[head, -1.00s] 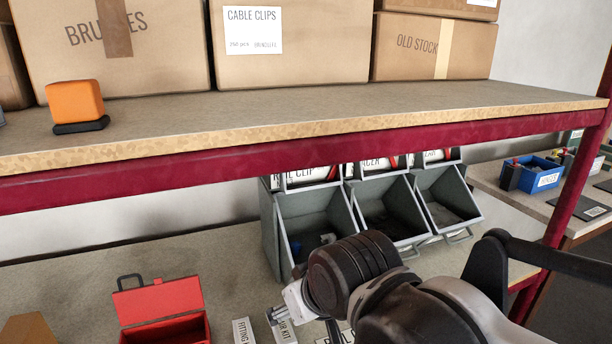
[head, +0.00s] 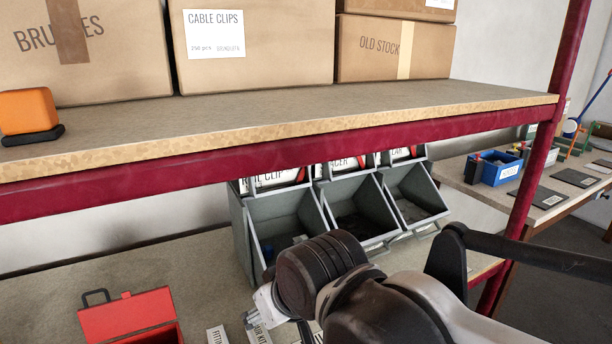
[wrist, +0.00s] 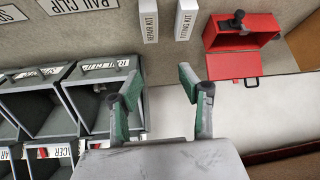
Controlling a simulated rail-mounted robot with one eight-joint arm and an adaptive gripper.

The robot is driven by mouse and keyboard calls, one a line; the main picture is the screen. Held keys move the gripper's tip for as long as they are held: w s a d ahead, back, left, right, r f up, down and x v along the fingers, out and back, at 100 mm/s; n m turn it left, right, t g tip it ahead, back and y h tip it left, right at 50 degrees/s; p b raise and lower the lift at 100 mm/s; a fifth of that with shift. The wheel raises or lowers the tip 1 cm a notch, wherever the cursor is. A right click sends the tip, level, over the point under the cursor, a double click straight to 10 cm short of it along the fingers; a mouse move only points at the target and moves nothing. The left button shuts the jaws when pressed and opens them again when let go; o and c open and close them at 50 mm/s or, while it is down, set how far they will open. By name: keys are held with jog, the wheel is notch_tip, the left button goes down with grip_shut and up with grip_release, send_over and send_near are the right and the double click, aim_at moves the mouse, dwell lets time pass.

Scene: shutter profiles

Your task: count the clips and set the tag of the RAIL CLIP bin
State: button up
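A few small dark or bluish pieces (head: 299,239) lie inside, too unclear to count. In the wrist view, what looks like the same bin (wrist: 143,110) is left of my gripper (wrist: 155,75). A white RAIL CLIP card (wrist: 75,4) lies on the bench at the top left there. My gripper is open, with nothing between its green-padded fingers. In the head view my arm hides part of the bin fronts.
A red open box (head: 130,318) stands on the bench at left; the wrist view shows a dark object in it. REPAIR KIT (wrist: 149,20) and FITTING KIT (wrist: 187,20) cards lie beside it. The shelf with its red beam (head: 300,150) overhangs the bins. A side table with a blue bin (head: 500,170) is at right.

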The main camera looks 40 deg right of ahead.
jog(key=shift+w, duration=0.3)
jog(key=shift+c, duration=1.4)
jog(key=w+m, duration=0.2)
jog(key=w+d+m+y, duration=0.1)
jog(key=w+m, duration=0.1)
jog(key=w, duration=0.1)
jog(key=w+d+m+t+y, duration=0.1)
jog(key=w, duration=0.1)
jog(key=shift+w+d+r+m, duration=0.1)
jog(key=shift+w+r+m, duration=0.25)
jog(key=shift+r+m, duration=0.05)
grip_shut()
jog(key=w+d+r+m+t+y, duration=0.2)
jog(key=w+d+m+t, duration=0.1)
jog(key=w+d+m, duration=0.4)
jog(key=d+r+m+t+h, duration=0.1)
jog(key=d+m+t, duration=0.3)
jog(key=d, duration=0.8)
jog(key=d+r+m+t+h+p, duration=0.1)
jog(key=d+m+t, duration=0.3)
jog(key=d, duration=0.9)
jog(key=shift+w+r+m+h, duration=0.2)
jog(key=shift+r+m+h, duration=0.3)
jog(key=shift+m, duration=0.3)
